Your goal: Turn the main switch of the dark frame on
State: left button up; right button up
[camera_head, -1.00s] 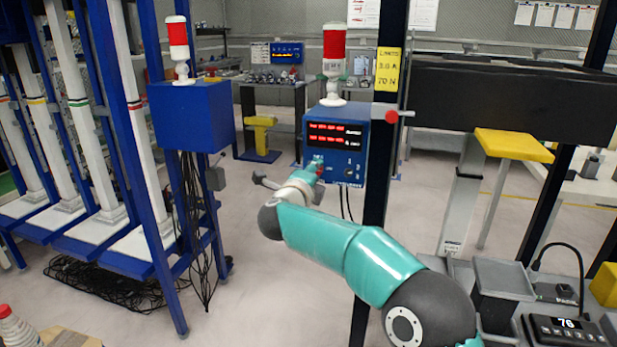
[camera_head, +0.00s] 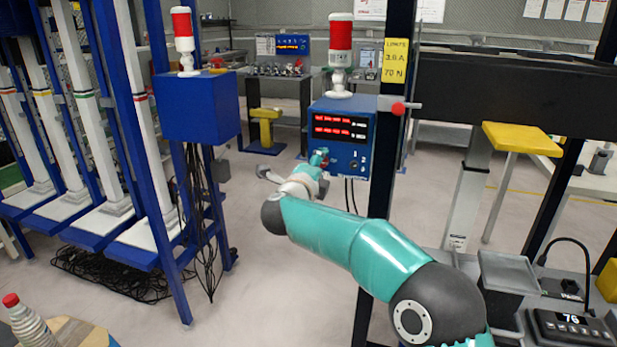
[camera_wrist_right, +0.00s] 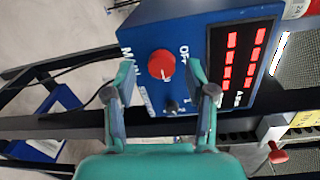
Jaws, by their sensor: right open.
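The blue control box (camera_head: 345,112) with red lit displays is mounted at the dark frame's upright (camera_head: 385,160). In the right wrist view a round red knob (camera_wrist_right: 161,64) sits on the box face, with lettering reading OFF beside it and partly hidden lettering that looks like MAIN. A small dark knob (camera_wrist_right: 171,105) is close by. My right gripper (camera_head: 319,158) is at the lower left of the box face. In the right wrist view its open fingers (camera_wrist_right: 161,76) lie either side of the red knob. I cannot tell whether they touch it. My left gripper is not in view.
A red and white beacon (camera_head: 340,50) stands on the box. A red-ended lever (camera_head: 399,108) sticks out at the upright. A blue rack with another blue box (camera_head: 198,108) stands left. Open floor lies between.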

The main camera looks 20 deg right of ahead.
jog(key=v, duration=1.1)
